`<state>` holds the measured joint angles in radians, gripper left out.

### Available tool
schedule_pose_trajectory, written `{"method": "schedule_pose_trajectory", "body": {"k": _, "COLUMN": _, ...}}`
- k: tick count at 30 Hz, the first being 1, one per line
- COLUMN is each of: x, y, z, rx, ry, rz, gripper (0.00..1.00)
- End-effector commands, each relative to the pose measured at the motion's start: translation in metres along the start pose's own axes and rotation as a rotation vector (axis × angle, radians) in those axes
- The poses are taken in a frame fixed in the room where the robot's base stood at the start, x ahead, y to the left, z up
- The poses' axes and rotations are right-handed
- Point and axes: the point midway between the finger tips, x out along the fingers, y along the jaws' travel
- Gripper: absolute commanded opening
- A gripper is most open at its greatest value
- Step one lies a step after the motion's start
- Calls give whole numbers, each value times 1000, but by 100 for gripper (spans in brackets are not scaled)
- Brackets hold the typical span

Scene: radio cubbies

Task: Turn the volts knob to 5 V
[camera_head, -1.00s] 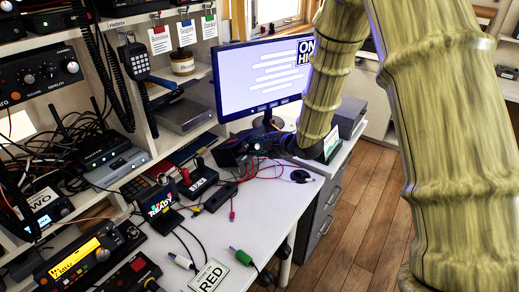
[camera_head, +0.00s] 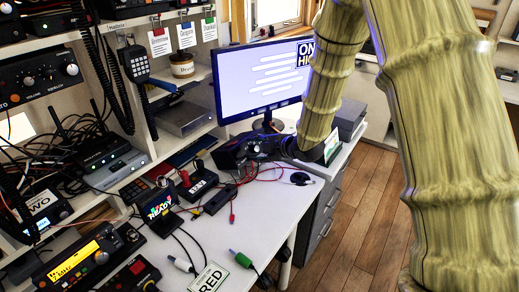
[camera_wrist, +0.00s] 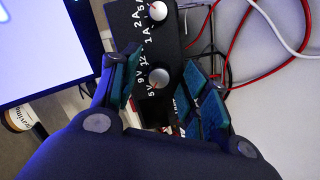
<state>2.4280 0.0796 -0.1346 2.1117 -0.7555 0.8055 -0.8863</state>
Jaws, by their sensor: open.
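In the wrist view, a black box carries the volts knob (camera_wrist: 158,78), a dark round knob with a pale face, beside white 5 V, 9 V and 12 V marks. Its pointer is too small to read surely. Above it is the amps knob (camera_wrist: 157,11), with a white face and 1 A, 2 A and 5 A marks. My gripper (camera_wrist: 163,70) is open, with one teal-padded finger on each side of the volts knob. I cannot tell whether they touch it. In the head view, my dark gripper (camera_head: 248,149) is over the desk in front of the monitor, and the knob is not distinguishable.
The monitor (camera_head: 262,80) stands close behind my gripper. Red and white wires (camera_wrist: 272,60) lie right of the box in the wrist view. Radios fill the left shelves.

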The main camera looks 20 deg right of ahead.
Motion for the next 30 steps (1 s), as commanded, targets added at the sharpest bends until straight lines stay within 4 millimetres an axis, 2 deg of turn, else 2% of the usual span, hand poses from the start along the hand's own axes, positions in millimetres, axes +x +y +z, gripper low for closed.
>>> {"method": "schedule_pose_trajectory", "body": {"k": 5, "x": -20, "y": 1, "z": 0, "rx": 1, "ry": -2, "rz": 2, "gripper": 46}}
{"method": "schedule_pose_trajectory", "body": {"k": 18, "x": -93, "y": 1, "z": 0, "rx": 1, "ry": 0, "rz": 2, "gripper": 46}}
{"method": "schedule_pose_trajectory", "body": {"k": 24, "x": -112, "y": 1, "z": 1, "rx": 1, "ry": -1, "rz": 2, "gripper": 46}}
{"method": "schedule_pose_trajectory", "body": {"k": 30, "x": -118, "y": 0, "z": 1, "rx": 1, "ry": 0, "rz": 0, "gripper": 46}}
